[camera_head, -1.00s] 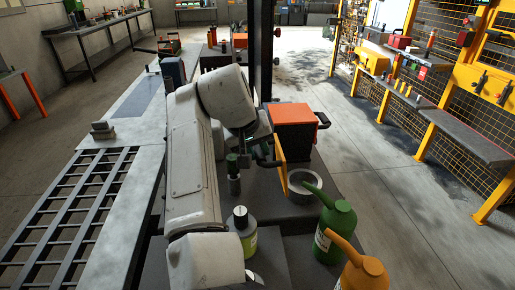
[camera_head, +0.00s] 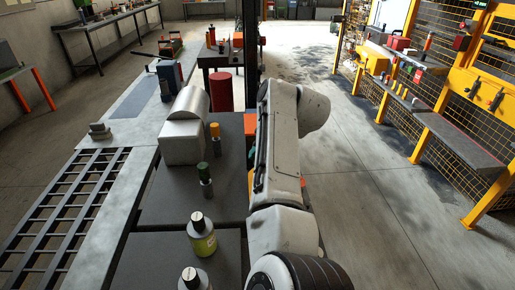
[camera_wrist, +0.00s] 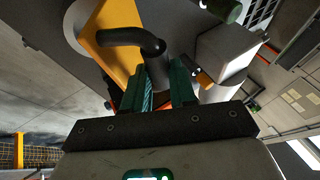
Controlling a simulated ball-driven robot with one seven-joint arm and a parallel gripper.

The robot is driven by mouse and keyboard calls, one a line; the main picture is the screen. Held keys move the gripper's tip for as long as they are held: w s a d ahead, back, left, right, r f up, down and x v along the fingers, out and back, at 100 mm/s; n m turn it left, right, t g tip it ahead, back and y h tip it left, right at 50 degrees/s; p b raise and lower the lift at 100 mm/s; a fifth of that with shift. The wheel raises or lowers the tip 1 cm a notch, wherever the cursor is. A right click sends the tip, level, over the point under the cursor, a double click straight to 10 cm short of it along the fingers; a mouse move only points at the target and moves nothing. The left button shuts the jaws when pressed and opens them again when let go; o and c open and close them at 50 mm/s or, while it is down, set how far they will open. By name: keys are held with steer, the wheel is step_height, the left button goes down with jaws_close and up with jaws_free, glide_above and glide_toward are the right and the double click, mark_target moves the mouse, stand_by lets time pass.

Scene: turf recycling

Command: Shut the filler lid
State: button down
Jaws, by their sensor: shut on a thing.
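In the wrist view, the yellow filler lid (camera_wrist: 118,68) is a flat plate with a bent black handle (camera_wrist: 118,37). The round grey filler neck (camera_wrist: 73,28) shows beside and behind the plate; I cannot tell how far the lid is from it. My gripper (camera_wrist: 165,76) has its two green fingers on either side of the handle's lower end and is shut on it. In the head view my arm hides the gripper, the lid and the filler neck.
On the dark bench left of my arm stand a grey machine (camera_head: 181,140), a yellow-capped bottle (camera_head: 215,135), a green-capped bottle (camera_head: 205,181) and a yellow-labelled bottle (camera_head: 202,238). A red drum (camera_head: 221,91) stands behind. Open floor lies to the right, before a yellow mesh fence.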

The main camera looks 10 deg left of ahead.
steer(key=w+d+f+y+b, duration=0.1)
steer(key=d+f+y+b, duration=0.1)
steer(key=d+b, duration=0.1)
steer(key=d+f+m+y+b, duration=0.1)
steer(key=d+f+y+b, duration=0.2)
steer(key=w+d+f+m+g+y+b, duration=0.1)
steer(key=d+f+y+b, duration=0.2)
steer(key=shift+w, duration=0.3)
steer(key=c, duration=0.9)
jaws_free()
steer(key=shift+a+r, duration=0.1)
steer(key=v, duration=1)
steer(key=shift+d, duration=0.5)
steer(key=shift+d, duration=0.1)
